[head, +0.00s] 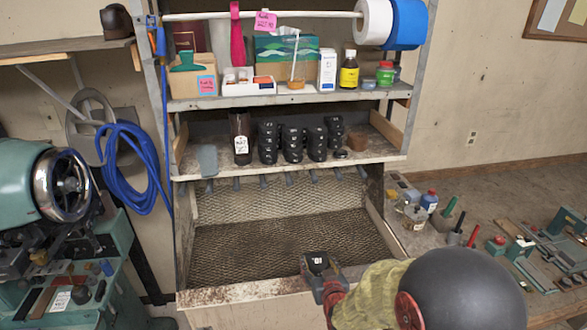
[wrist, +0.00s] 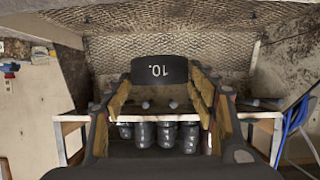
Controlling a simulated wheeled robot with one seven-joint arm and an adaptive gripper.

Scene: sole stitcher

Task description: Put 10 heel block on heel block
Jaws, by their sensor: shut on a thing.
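The 10 heel block (head: 317,262) is black with a white "10" on its face. My gripper (head: 325,281) is shut on it and holds it above the front edge of the mesh bin. In the wrist view the 10 heel block (wrist: 160,70) sits between the two finger pads. Black heel blocks stand in several stacks on the middle shelf, among them a left stack (head: 268,143), a middle stack (head: 292,144) and a right stack (head: 317,144). A further stack (head: 334,130) stands behind at the right. The stacks also show in the wrist view (wrist: 166,136). Their numbers are unreadable.
The middle shelf (head: 225,172) also holds a dark labelled jar (head: 240,136), a low black piece (head: 341,154) and a brown piece (head: 357,140). The loaded upper shelf (head: 200,104) hangs above. Pegs line the front edge below. The mesh bin (head: 280,235) is empty.

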